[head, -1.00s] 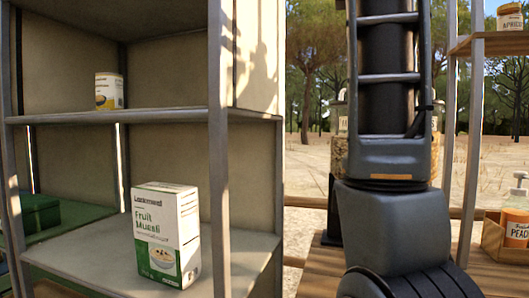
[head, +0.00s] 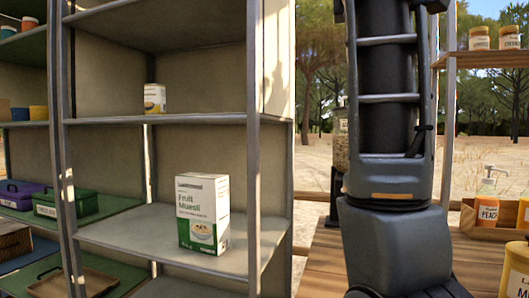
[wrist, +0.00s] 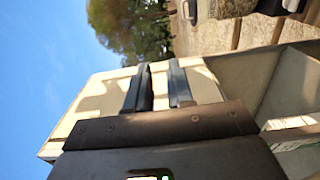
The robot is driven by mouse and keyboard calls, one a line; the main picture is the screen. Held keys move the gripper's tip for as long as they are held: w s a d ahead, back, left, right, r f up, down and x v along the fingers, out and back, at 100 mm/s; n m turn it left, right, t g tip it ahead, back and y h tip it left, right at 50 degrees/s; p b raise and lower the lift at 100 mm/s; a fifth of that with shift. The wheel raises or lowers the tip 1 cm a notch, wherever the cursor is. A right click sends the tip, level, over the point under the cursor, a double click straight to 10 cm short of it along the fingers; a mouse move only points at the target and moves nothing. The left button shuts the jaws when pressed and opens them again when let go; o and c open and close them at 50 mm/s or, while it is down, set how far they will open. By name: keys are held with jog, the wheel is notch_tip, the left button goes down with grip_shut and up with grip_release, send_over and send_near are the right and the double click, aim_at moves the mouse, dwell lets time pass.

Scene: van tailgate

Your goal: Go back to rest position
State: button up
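My gripper (wrist: 157,90) shows in the wrist view, its two dark fingers apart with a gap between them and nothing held there. Behind the fingers is the pale side panel of a shelf unit. In the head view my arm stands upright right of the middle, and the gripper itself is out of the frame.
A metal shelf unit (head: 150,122) holds a Fruit Muesli box (head: 203,213) and a small can (head: 155,98). A green case (head: 72,206) lies at the left. Jars (head: 479,38) and a peach pump bottle (head: 488,196) stand at the right.

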notch_tip(320, 180, down, 31)
jog(key=w+y+b, duration=0.2)
jog(key=b, duration=0.1)
jog(key=s+d+f+m+y+b, duration=0.1)
jog(key=s+f, duration=0.4)
jog(key=f, duration=0.5)
jog(key=s+f+m+g+y+b, duration=0.1)
jog(key=s+f+m, duration=0.1)
jog(key=s+f, duration=0.6)
jog(key=s+d+f+m+y, duration=0.1)
jog(key=s+f, duration=0.2)
jog(key=f, duration=0.9)
jog(key=s+f+m+b, duration=0.1)
jog(key=s+f, duration=0.2)
jog(key=s, duration=0.3)
jog(key=s+d+f+m+b, duration=0.1)
jog(key=s+f+m, duration=0.15)
jog(key=s, duration=0.35)
jog(key=s+f+m+b, duration=0.1)
jog(key=s+f, duration=0.3)
jog(key=s, duration=0.3)
jog(key=s+d+m+g+b, duration=0.15)
jog(key=s+m, duration=0.35)
jog(key=s, duration=1.1)
notch_tip(320, 180, up, 22)
jog(key=s+p, duration=0.3)
jog(key=p, duration=1.7)
jog(key=shift+m+y, duration=0.3)
jog(key=shift+m, duration=0.15)
